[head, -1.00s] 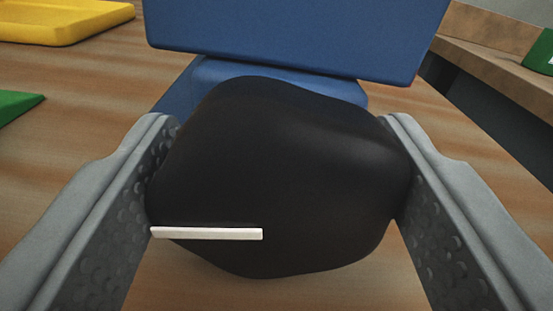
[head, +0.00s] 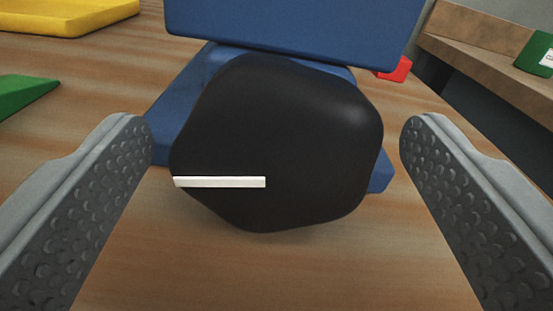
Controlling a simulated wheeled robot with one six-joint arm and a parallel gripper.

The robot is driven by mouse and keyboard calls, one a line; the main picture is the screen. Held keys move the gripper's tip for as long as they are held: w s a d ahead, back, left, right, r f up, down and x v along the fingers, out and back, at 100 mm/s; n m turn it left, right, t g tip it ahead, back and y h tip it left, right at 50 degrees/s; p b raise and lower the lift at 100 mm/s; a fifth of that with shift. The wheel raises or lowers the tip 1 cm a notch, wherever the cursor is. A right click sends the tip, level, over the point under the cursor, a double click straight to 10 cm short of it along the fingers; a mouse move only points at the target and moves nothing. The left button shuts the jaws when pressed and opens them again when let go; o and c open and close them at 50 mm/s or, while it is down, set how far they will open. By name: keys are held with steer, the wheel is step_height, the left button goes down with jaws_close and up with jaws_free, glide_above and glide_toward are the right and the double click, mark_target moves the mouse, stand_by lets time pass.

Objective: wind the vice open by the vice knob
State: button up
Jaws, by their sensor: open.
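The vice knob (head: 290,130) is a black, rounded, lobed knob in the middle of the head view. A white pointer line on its face runs from near the centre to the left edge. Behind it is the blue vice (head: 295,30), its base partly hidden by the knob. My gripper (head: 276,150) is open, with one dimpled grey finger on each side of the knob. There is a clear gap between the knob and both fingers.
The vice stands on a wooden bench top (head: 100,75). A yellow tray-like item (head: 65,17) and a green piece (head: 22,98) lie at left. A red object (head: 397,70) is behind the vice at right. A green item (head: 537,53) sits on a wooden ledge (head: 480,45) at far right.

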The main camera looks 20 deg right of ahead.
steer(key=v, duration=1.5)
steer(key=shift+s, duration=0.35)
steer(key=w+a+r, duration=0.2)
steer(key=a+r, duration=1.3)
steer(key=a, duration=0.2)
steer(key=s+a+r+y, duration=0.2)
steer(key=s+a, duration=0.4)
steer(key=a, duration=0.3)
steer(key=s+a+r+y, duration=0.2)
steer(key=s+a+r, duration=0.3)
steer(key=a, duration=0.4)
steer(key=shift+s+a+n, duration=0.15)
steer(key=shift+s+n, duration=0.15)
steer(key=shift+s, duration=0.6)
